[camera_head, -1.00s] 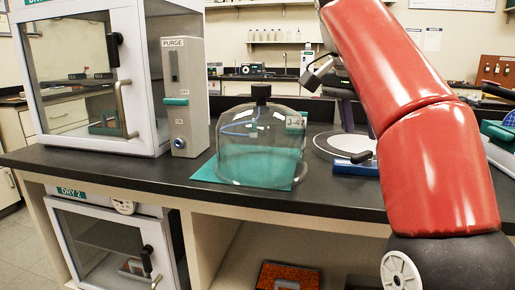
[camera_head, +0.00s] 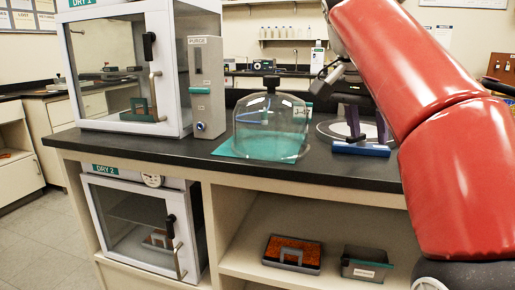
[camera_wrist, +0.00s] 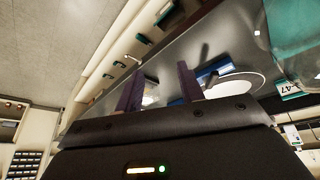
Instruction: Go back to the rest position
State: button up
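My red arm (camera_head: 440,130) fills the right of the head view. My gripper (camera_wrist: 161,72) shows in the wrist view as two purple fingers, spread apart with nothing between them. In the head view the fingers (camera_head: 367,122) show partly behind the arm, above the bench near a blue block (camera_head: 360,149). The wrist view is tilted and shows a white disc (camera_wrist: 235,88) on the bench beyond the fingers.
A glass bell jar (camera_head: 270,130) stands on a teal mat (camera_head: 228,150) on the black bench. A dry cabinet (camera_head: 125,65) stands left of it, another (camera_head: 135,225) below. A tray (camera_head: 292,253) and a bin (camera_head: 366,264) sit on the lower shelf. Floor at left is clear.

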jog(key=s+a+f+n+t+y, duration=0.1)
jog(key=s+f+n, duration=0.2)
jog(key=s+f, duration=0.3)
jog(key=s+a+f+n+t+y, duration=0.1)
jog(key=s+f+n, duration=0.2)
jog(key=f, duration=1.1)
jog(key=s+a+f+n+y, duration=0.1)
jog(key=s+a+f+n, duration=0.1)
jog(key=s+f, duration=0.7)
jog(key=shift+f+n+t+y, duration=0.4)
jog(key=shift+f+n, duration=0.1)
jog(key=shift+n, duration=0.4)
